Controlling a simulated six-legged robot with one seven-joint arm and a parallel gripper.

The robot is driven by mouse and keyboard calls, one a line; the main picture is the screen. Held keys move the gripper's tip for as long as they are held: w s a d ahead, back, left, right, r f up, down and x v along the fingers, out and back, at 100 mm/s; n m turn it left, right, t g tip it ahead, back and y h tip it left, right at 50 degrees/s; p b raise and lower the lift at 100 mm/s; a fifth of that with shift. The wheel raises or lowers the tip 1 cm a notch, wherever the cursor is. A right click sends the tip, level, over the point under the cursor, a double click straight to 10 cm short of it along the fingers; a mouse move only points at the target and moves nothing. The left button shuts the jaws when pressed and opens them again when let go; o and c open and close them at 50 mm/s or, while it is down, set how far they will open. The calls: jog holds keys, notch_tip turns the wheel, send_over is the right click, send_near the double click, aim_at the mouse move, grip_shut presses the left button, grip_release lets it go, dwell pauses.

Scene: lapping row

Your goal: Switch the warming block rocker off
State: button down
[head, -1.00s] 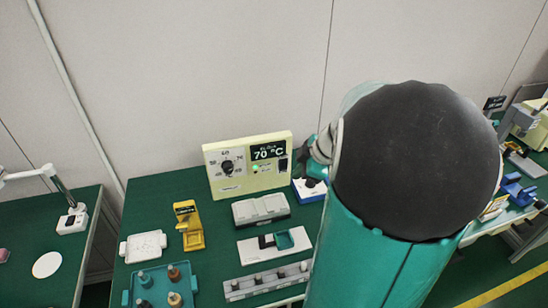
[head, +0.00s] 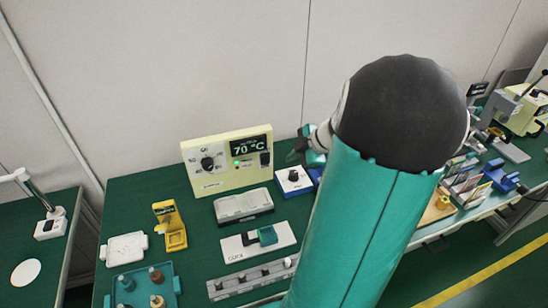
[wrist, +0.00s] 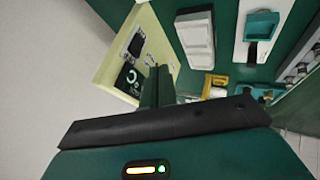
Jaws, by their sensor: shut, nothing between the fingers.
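The warming block's cream control box (head: 215,178) stands at the back of the green bench. Its face has a dial (head: 208,163), a lit green lamp (head: 237,163), a display reading 70 °C (head: 248,145) and a dark rocker (head: 265,158) at the right end. The rocker's tilt is too small to tell. In the wrist view the box (wrist: 112,73) is at left, with the rocker (wrist: 137,44) beyond my fingers. My gripper (wrist: 160,70) is shut and empty. In the head view it is partly hidden by my arm, right of the box and apart from it.
A white-and-blue box with a black knob (head: 294,181) stands just right of the control box, close to my gripper. A grey block (head: 243,207), white plate (head: 230,250), yellow stand (head: 170,225) and teal tray (head: 140,290) lie in front. The wall is behind.

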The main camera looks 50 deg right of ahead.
aim_at(266, 160)
jog(key=w+f, duration=0.7)
jog(key=w, duration=0.2)
jog(key=shift+w+d, duration=0.35)
